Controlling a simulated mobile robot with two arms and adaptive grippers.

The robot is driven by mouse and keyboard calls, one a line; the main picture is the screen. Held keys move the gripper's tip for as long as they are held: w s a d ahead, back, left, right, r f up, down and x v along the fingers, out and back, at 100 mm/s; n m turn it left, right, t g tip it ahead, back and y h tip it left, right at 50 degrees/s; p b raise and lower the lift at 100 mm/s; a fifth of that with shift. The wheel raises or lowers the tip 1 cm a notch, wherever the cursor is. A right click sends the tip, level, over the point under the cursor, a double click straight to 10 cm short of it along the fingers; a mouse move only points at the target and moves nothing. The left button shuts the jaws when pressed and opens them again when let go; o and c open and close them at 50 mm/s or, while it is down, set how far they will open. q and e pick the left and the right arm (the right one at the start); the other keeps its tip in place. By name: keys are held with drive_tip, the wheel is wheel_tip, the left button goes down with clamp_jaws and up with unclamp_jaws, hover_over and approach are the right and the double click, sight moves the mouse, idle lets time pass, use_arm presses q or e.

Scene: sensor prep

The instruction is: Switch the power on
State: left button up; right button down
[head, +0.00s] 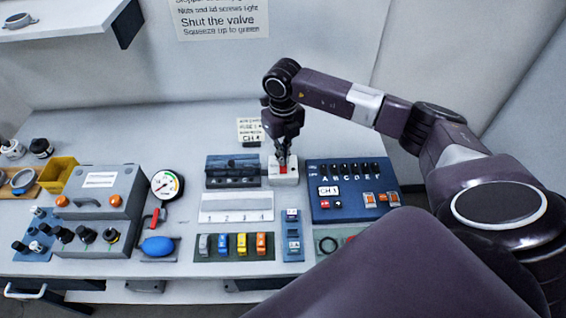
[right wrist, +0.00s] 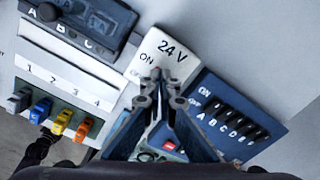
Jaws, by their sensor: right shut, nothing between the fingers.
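The power box is a small white block with a red switch (head: 284,170), standing at the back middle of the bench in the head view. In the right wrist view the white box (right wrist: 172,45) reads "24 V" and "ON". My right gripper (head: 282,160) points down over this box, fingers together and empty.
Left is a dark block (head: 232,183) and a white numbered strip (head: 215,215) above several coloured connectors (head: 223,244). A grey box (head: 97,228) and pressure gauge (head: 166,184) stand farther left.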

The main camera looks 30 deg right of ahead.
drive_tip(key=shift+s+f+b, duration=0.1)
drive_tip(key=shift+f+b, duration=0.55)
drive_tip(key=shift+f, duration=0.2)
drive_tip(key=shift+r, duration=0.2)
drive_tip(key=shift+r+p, duration=0.55)
drive_tip(key=shift+p, duration=0.05)
drive_tip(key=shift+r+p, duration=1.75)
drive_tip(key=shift+r, duration=1.1)
drive_tip(key=shift+f, duration=0.1)
